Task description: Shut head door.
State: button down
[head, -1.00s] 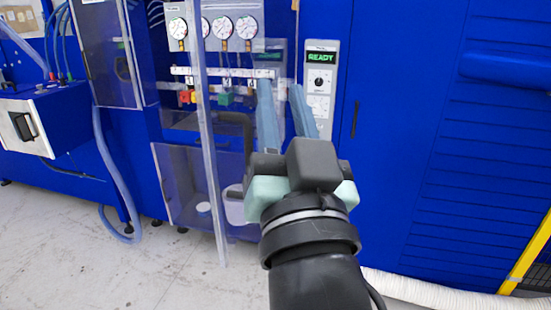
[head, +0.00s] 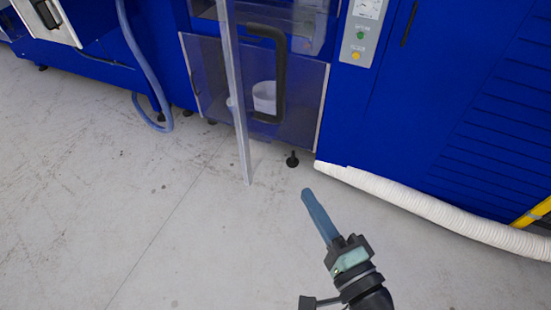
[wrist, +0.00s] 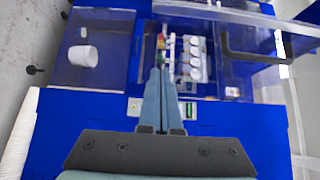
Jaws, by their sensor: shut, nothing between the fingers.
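The head door is a clear panel with a grey edge bar (head: 238,110). It stands swung open, nearly edge-on in the head view. Its black looped handle (head: 281,85) shows just right of the bar. In the wrist view the handle (wrist: 228,45) is at upper right, on the clear door panel (wrist: 270,75). My gripper (head: 307,196) is shut and empty, with its blue fingers together. In the head view it appears below and right of the handle, over the floor. It also shows in the wrist view (wrist: 160,72), pointing toward the gauges, apart from the door.
A white bucket (head: 264,97) stands behind the lower clear panel. A white corrugated hose (head: 430,207) lies along the blue cabinet (head: 450,110) at right. A blue hose (head: 135,60) hangs at left. The grey floor (head: 120,200) in front is open.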

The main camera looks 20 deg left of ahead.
aim_at(264, 150)
jog(key=p+x, duration=0.1)
jog(key=x, duration=0.2)
jog(key=s+a+x, duration=0.1)
jog(key=x, duration=0.2)
jog(key=p+x, duration=0.1)
jog(key=x, duration=0.2)
jog(key=shift+s+a+p, duration=0.1)
jog(key=shift+a+p, duration=0.15)
jog(key=shift+p, duration=0.1)
jog(key=shift+a, duration=0.65)
